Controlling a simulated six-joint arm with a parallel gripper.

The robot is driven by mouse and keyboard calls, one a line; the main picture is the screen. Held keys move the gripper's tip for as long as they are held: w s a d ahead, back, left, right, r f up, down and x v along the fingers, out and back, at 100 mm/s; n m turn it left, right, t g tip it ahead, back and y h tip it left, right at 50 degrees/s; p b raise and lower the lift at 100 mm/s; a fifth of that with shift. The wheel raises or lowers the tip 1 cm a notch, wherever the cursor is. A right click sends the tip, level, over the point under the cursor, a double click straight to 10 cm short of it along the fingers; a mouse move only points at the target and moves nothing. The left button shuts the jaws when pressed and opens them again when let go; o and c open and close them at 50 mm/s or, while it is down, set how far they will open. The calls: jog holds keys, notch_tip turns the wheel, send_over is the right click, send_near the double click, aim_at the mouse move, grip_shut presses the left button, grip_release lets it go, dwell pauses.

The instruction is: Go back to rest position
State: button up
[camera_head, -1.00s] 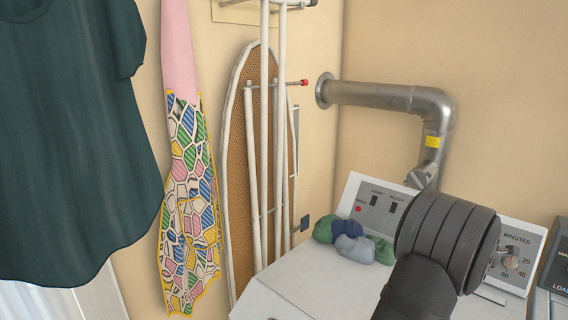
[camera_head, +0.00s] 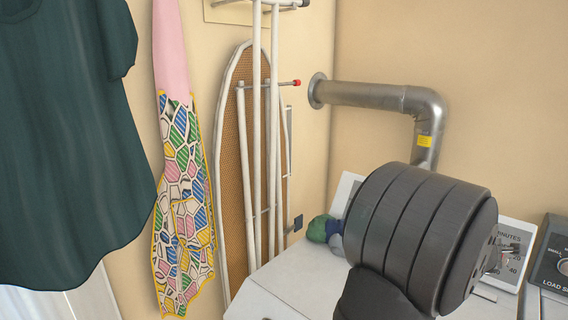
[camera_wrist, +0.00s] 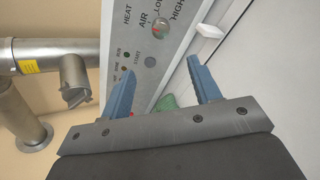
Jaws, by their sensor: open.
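My gripper (camera_wrist: 160,68) shows in the wrist view as two blue fingers standing well apart, with nothing held between them. It faces the white machine's control panel (camera_wrist: 165,52), which has a HEAT/AIR dial and a START button. A bit of green cloth (camera_wrist: 167,102) shows between and beyond the fingers, apart from them as far as I can tell. In the head view my dark, thick arm link covers the lower right, and the gripper's fingers are hidden there.
Green and blue cloth bundles (camera_head: 319,228) lie on the white machine top (camera_head: 285,285), partly hidden by my arm. A metal duct (camera_head: 375,96) runs along the wall. An ironing board (camera_head: 236,180), patterned cloth (camera_head: 183,210) and dark green shirt (camera_head: 75,150) hang left.

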jog(key=x, duration=1.6)
jog(key=shift+w+d+f, duration=0.1)
jog(key=shift+w+f, duration=0.1)
jog(key=shift+f, duration=0.15)
jog(key=shift+m, duration=0.9)
jog(key=m, duration=0.5)
jog(key=shift+h, duration=0.3)
jog(key=shift+m+t+h, duration=0.3)
jog(key=shift+m+h, duration=0.2)
jog(key=shift+m, duration=2.7)
